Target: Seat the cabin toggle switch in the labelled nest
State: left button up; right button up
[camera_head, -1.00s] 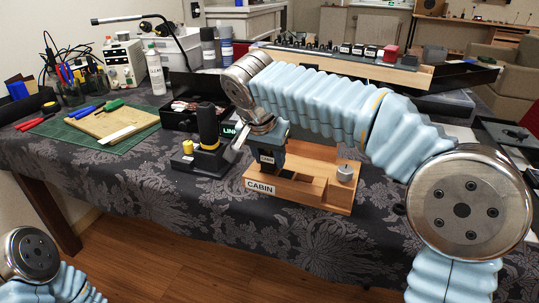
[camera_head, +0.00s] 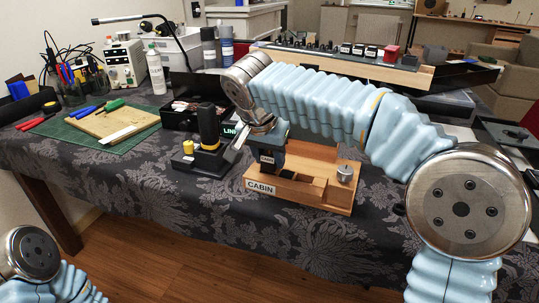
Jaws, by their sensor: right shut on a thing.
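The cabin toggle switch (camera_head: 268,158) is a dark blue-grey block with a small white label. It stands about upright over the wooden fixture (camera_head: 318,190), whose front carries a CABIN label. My right gripper (camera_head: 258,140) reaches over from the right and is shut on the switch, at its upper part. The jaws are mostly hidden by my wrist, and I cannot tell how far the switch's lower end sits in the nest. My left gripper is out of view; only part of my left arm shows at the lower left.
A black joystick unit (camera_head: 209,148) with a yellow knob stands just left of the fixture. A metal knob (camera_head: 345,173) is on the fixture's right end. A green mat (camera_head: 80,140) with tools lies at left. A long wooden panel (camera_head: 370,70) is behind my arm.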

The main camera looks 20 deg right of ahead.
jog(key=shift+f, duration=0.4)
jog(key=shift+r, duration=0.15)
jog(key=shift+r, duration=0.35)
jog(key=shift+s, duration=0.1)
dwell(0.7)
dwell(1.0)
jog(key=shift+f, duration=0.5)
